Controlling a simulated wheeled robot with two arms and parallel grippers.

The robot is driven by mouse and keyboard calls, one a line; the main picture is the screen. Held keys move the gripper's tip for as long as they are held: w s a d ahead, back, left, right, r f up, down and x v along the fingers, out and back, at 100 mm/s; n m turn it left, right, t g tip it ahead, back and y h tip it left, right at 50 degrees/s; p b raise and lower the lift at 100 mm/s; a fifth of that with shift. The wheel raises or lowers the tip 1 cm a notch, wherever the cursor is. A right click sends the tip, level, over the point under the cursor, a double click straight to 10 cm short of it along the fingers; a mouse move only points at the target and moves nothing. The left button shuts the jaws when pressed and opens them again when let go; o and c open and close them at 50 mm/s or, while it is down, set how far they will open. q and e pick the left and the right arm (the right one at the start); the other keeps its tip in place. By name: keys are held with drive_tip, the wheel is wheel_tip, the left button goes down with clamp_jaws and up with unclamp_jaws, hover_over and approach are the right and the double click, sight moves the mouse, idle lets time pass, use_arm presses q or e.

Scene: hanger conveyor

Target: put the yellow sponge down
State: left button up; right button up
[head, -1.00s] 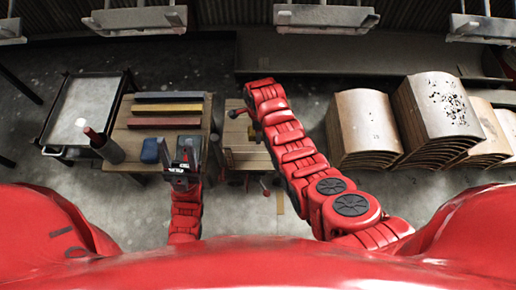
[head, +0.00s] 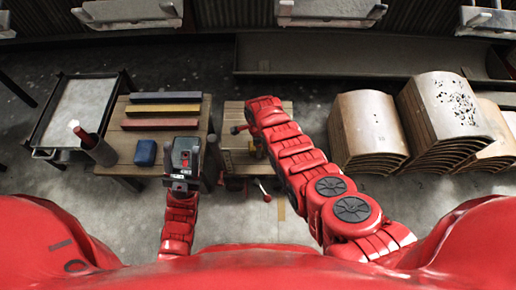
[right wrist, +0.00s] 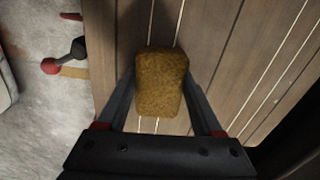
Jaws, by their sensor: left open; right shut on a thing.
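The yellow sponge (right wrist: 162,82) is brownish yellow and sits between the two dark fingers of my right gripper (right wrist: 161,90) in the right wrist view. The gripper is shut on it. Slatted wood of a table (right wrist: 230,50) lies below the sponge; I cannot tell if they touch. In the head view my right arm reaches over the small wooden table (head: 238,160), and the sponge is not clearly visible there. My left gripper (head: 184,158) is open at the front right of the left wooden table (head: 120,160).
A metal cart (head: 75,110) stands left. Curved wooden panels (head: 368,125) are stacked right. Hangers (head: 330,12) hang along the top.

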drive_tip(key=shift+f, duration=0.1)
drive_tip(key=shift+f+b, duration=0.25)
drive_tip(key=shift+b, duration=0.05)
drive_tip(key=o, duration=1.4)
drive_tip(key=shift+r, duration=0.1)
drive_tip(key=shift+o, duration=0.2)
